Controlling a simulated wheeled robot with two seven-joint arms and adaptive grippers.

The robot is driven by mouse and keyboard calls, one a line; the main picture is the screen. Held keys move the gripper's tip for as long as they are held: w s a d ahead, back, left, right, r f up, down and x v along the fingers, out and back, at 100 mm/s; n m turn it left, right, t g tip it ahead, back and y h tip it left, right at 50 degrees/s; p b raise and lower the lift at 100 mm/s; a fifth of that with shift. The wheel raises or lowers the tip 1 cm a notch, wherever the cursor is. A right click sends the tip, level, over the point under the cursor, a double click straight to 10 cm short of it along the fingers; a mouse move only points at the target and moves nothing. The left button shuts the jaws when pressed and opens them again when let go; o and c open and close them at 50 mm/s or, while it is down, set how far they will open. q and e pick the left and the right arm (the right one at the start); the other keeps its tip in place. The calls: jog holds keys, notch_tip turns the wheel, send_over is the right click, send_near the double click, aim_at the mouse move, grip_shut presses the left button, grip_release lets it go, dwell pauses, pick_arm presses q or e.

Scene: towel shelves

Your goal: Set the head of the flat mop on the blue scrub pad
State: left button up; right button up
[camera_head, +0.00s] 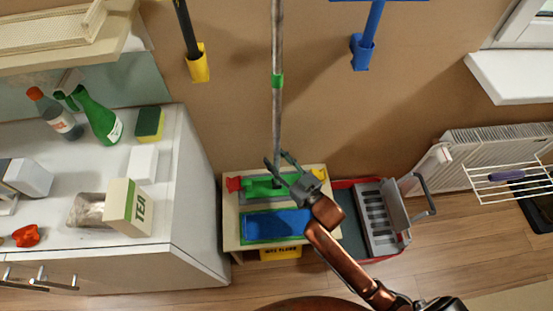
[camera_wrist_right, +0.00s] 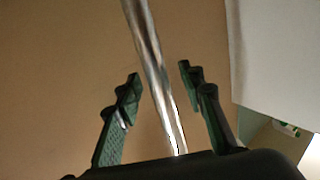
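The flat mop has a long metal handle (camera_head: 277,110) with a green grip ring, and it stands nearly upright. Its green head (camera_head: 262,187) is low, at the back of a small wooden stand (camera_head: 230,210). The blue scrub pad (camera_head: 275,225) lies flat on the same stand, in front of the mop head. My right gripper (camera_head: 277,159) is at the lower handle, just above the head. In the right wrist view, the handle (camera_wrist_right: 152,70) passes between the open fingers (camera_wrist_right: 160,78), with gaps on both sides. My left gripper is out of view.
Red (camera_head: 234,184) and yellow (camera_head: 319,173) items flank the mop head. A red-and-grey bucket with a wringer (camera_head: 378,218) stands right of the stand. A white counter (camera_head: 195,200) with bottles and boxes is at left. A drying rack (camera_head: 508,180) is at far right.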

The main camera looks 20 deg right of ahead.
jog(key=shift+c, duration=0.2)
grip_shut()
dwell(0.7)
jog(key=c, duration=0.6)
grip_release()
jog(key=shift+r, duration=0.1)
grip_shut()
